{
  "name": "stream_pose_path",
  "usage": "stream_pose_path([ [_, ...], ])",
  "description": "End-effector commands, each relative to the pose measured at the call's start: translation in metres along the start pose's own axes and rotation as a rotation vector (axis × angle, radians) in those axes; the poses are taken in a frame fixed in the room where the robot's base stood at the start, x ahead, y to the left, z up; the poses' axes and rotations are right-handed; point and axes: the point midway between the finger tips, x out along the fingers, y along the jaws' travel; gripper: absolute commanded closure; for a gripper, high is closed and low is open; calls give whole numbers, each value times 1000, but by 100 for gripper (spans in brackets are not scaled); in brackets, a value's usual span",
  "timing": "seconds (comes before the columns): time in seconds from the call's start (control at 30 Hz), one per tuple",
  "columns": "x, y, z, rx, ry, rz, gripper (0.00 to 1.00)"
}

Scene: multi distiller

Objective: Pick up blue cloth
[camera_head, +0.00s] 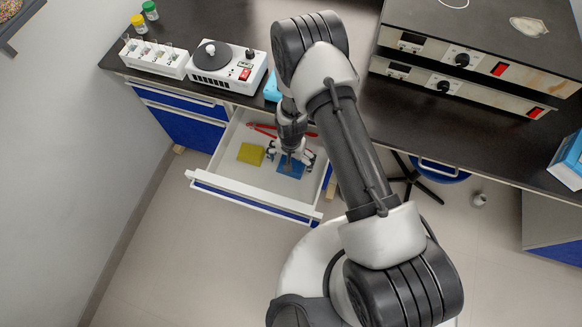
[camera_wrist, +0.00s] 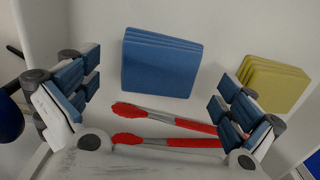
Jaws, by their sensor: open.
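The blue cloth (camera_head: 290,168), a folded square stack, lies in the open white drawer, to the right of the yellow cloth. In the wrist view the blue cloth (camera_wrist: 160,65) lies flat beyond my gripper, between the lines of its two fingers. My gripper (camera_head: 291,158) is above the blue cloth in the head view and covers part of it. In the wrist view my gripper (camera_wrist: 160,103) has its fingers spread wide with nothing between the pads. I cannot tell the exact height of the fingertips above the cloth.
The drawer (camera_head: 225,175) has raised walls around the cloths. A yellow cloth (camera_head: 251,154) and red-tipped tongs (camera_head: 262,129) lie in it; the tongs (camera_wrist: 170,142) also show near the fingers. A white stirrer (camera_head: 232,68) stands on the dark bench above.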

Motion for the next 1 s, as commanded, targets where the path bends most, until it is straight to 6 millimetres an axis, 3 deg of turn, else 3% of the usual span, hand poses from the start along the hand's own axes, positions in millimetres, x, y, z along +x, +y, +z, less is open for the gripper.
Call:
stream_pose_path([
  [0.1, 13, 0, 0, 0, 0, 0, 0],
  [0.3, 12, 0, 0, 0, 0, 0, 0],
  [1.0, 12, 0, 0, 0, 0, 0, 44],
])
